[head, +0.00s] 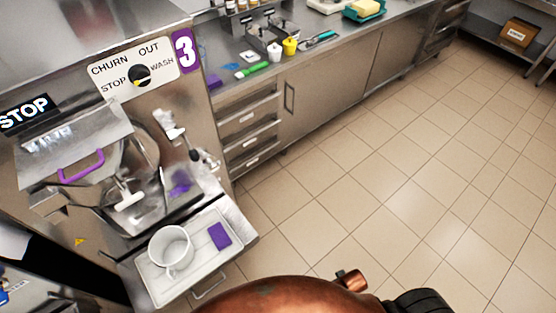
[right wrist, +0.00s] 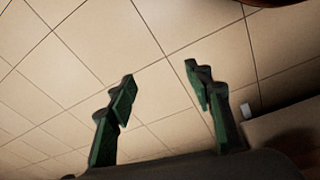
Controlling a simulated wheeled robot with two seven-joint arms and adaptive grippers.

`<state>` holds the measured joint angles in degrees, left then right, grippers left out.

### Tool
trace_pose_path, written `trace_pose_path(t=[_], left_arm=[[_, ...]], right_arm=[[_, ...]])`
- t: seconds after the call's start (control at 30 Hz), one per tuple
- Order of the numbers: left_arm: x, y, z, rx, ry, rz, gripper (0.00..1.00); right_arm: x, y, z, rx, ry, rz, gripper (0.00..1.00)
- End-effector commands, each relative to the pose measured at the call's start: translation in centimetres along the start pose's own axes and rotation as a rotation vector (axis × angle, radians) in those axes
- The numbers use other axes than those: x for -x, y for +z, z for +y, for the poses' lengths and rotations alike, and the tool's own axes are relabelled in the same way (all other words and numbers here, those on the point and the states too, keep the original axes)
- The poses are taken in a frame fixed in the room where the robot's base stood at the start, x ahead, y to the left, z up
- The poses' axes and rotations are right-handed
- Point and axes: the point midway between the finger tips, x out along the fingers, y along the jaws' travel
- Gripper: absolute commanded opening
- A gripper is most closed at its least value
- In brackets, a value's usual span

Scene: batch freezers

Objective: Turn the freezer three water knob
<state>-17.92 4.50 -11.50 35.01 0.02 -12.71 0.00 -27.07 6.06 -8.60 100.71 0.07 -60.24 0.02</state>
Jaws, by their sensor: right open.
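Freezer three (head: 185,50), marked with a purple 3, stands at the left in the head view. Its white panel (head: 110,75) reads CHURN, OUT, STOP and WASH around a round black knob (head: 139,76) with a yellow mark. A pale tap-like fitting (head: 172,127) and a dark-tipped fitting (head: 205,157) sit lower on its front; I cannot tell which is the water knob. My right gripper (right wrist: 158,74) is open and empty above floor tiles in the right wrist view, touching nothing. My left gripper is not in view.
A tray (head: 205,263) with a white pitcher (head: 170,248) and a purple block (head: 219,236) juts out below the freezer. A purple-handled lid (head: 75,150) covers the chute. A counter (head: 330,62) with utensils runs behind. The tiled floor (head: 400,180) at right is clear.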

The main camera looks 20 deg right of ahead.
Motion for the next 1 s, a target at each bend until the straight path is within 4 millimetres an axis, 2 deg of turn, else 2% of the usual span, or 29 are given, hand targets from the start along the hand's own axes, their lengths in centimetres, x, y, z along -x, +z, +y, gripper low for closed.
trace_pose_path(t=[0.03, 0.1, 0.23, 0.37, 0.5, 0.6, 0.83, 1.0], left_arm=[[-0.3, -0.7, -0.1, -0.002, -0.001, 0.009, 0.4], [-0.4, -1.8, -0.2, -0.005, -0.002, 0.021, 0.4], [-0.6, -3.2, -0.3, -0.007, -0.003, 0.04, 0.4], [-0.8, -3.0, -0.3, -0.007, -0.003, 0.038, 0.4], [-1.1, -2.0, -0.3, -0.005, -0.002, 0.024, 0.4], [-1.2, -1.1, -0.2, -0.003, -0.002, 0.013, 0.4], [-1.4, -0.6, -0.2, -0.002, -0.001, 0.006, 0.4], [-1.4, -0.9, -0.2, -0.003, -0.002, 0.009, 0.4]], right_arm=[[1.7, -0.9, 0.2, -0.004, 0.003, 0.01, 0.47], [3.9, -1.9, 0.5, -0.008, 0.007, 0.019, 0.47], [7.3, -3.3, 0.9, -0.014, 0.014, 0.036, 0.47], [10.4, -4.6, 1.2, -0.02, 0.022, 0.06, 0.47], [13.7, -7.0, 1.4, -0.029, 0.038, 0.115, 0.47], [15.9, -10.6, 1.3, -0.044, 0.06, 0.206, 0.47], [17.8, -20.0, 0.0, -0.066, 0.097, 0.446, 0.47], [19.0, -27.1, -2.3, -0.055, 0.102, 0.63, 0.47]])
